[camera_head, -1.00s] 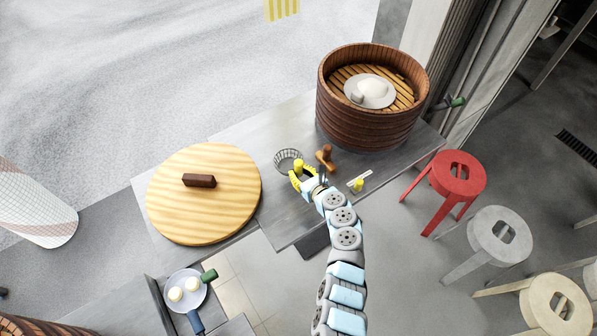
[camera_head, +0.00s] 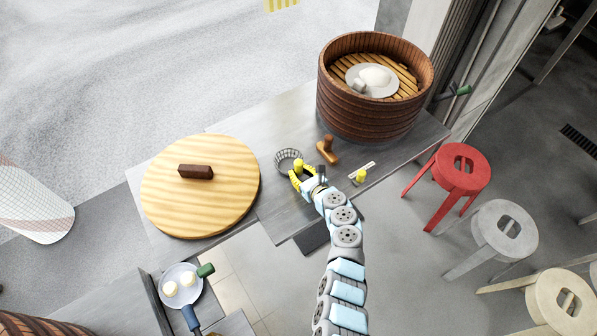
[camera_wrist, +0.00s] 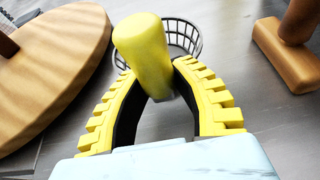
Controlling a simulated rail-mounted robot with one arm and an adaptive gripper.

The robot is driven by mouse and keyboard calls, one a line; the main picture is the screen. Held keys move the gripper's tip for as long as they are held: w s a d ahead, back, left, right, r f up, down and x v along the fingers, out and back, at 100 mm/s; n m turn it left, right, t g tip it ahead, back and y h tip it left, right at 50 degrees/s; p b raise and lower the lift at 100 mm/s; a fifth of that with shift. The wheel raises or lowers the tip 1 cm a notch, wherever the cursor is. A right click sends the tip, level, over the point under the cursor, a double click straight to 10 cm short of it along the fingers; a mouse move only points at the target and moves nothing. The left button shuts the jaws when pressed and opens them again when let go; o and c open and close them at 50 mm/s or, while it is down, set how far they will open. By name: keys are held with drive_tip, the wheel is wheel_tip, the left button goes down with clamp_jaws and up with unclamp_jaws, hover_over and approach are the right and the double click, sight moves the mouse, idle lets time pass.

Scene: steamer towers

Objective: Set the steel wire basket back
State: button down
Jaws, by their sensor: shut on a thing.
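The steel wire basket (camera_head: 288,160) is a small round mesh basket over the grey counter (camera_head: 275,205), between the wooden lid and the brown wooden tool. In the wrist view the basket (camera_wrist: 184,38) shows beyond my fingertips, partly hidden by its thick yellow handle (camera_wrist: 143,50). My gripper (camera_head: 301,177) is shut on this handle, which stands up between the two yellow ridged fingers (camera_wrist: 160,92). I cannot tell whether the basket touches the counter or hangs just above it.
A round wooden lid (camera_head: 225,210) lies to the left. A brown wooden tool (camera_head: 327,149) and a small yellow-ended item (camera_head: 361,175) lie close on the right. A large steamer (camera_head: 370,112) with a plate stands behind. A red stool (camera_head: 457,175) stands off the right edge.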

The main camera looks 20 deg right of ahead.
drive_tip(key=shift+f+b, duration=0.5)
idle(0.6)
drive_tip(key=c, duration=0.8)
unclamp_jaws()
drive_tip(key=shift+v, duration=0.8)
drive_tip(key=shift+s+d+r, duration=0.1)
drive_tip(key=shift+s+r, duration=0.05)
drive_tip(key=shift+s, duration=0.5)
drive_tip(key=shift+v, duration=4.55)
